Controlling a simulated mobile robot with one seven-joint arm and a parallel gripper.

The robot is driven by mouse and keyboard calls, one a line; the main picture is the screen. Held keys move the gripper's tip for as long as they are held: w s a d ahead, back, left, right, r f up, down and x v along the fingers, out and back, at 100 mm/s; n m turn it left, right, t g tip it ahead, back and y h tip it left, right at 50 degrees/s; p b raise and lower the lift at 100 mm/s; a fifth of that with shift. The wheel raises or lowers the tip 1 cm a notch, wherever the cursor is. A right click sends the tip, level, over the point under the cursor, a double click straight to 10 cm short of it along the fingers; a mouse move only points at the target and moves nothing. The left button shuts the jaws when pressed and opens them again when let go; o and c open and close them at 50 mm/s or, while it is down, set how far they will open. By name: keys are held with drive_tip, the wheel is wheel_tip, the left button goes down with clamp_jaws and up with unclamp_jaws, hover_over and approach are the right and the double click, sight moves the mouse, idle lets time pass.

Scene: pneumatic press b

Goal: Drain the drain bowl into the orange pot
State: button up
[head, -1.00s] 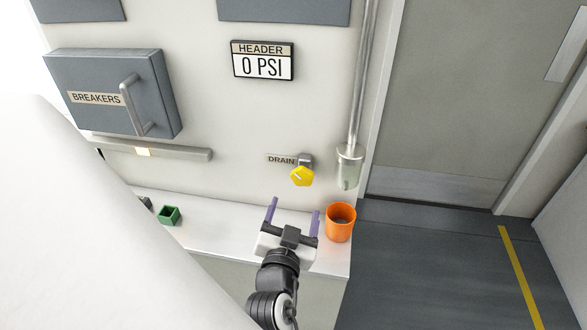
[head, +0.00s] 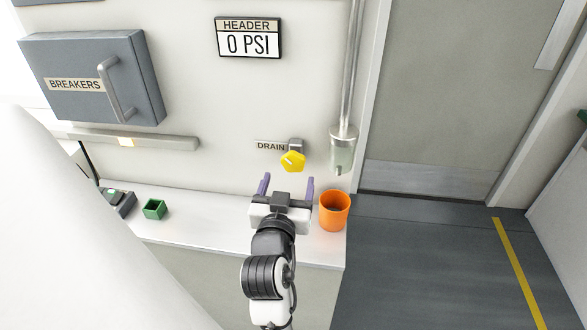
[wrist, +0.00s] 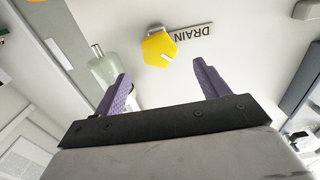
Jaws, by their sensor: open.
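The clear drain bowl (head: 342,156) hangs at the lower end of a vertical pipe on the wall; it also shows in the wrist view (wrist: 104,68). A yellow drain knob (head: 292,161) sits left of it, beside a DRAIN label (head: 271,146); in the wrist view the knob (wrist: 158,48) lies beyond my fingertips. The orange pot (head: 334,211) stands upright at the right end of the white counter, below the bowl in the head view. My gripper (head: 287,180) is open and empty, purple fingers apart, left of the pot and just below the knob in the picture.
A breaker box (head: 94,78) with a handle is on the wall at left. A header display (head: 249,38) reads 0 PSI. A small green box (head: 154,209) stands on the counter (head: 200,221) at left. A door and open floor lie to the right.

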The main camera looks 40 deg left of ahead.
sight(294, 163)
drive_tip(key=p+x, duration=0.3)
drive_tip(key=x, duration=0.4)
drive_tip(key=shift+w+a+r, duration=0.1)
drive_tip(key=shift+w+a, duration=0.05)
drive_tip(key=shift+w, duration=0.1)
drive_tip(key=shift+w+a, duration=0.25)
drive_tip(key=shift+w, duration=0.2)
drive_tip(key=c, duration=1)
drive_tip(key=shift+o, duration=0.2)
drive_tip(key=shift+f+m+b, duration=0.35)
drive_tip(key=shift+m+b, duration=0.25)
drive_tip(key=shift+b, duration=0.1)
drive_tip(key=shift+d+r+m+b, duration=0.1)
drive_tip(key=shift+m+b, duration=0.6)
drive_tip(key=shift+m, duration=0.1)
drive_tip(key=shift+r, duration=0.1)
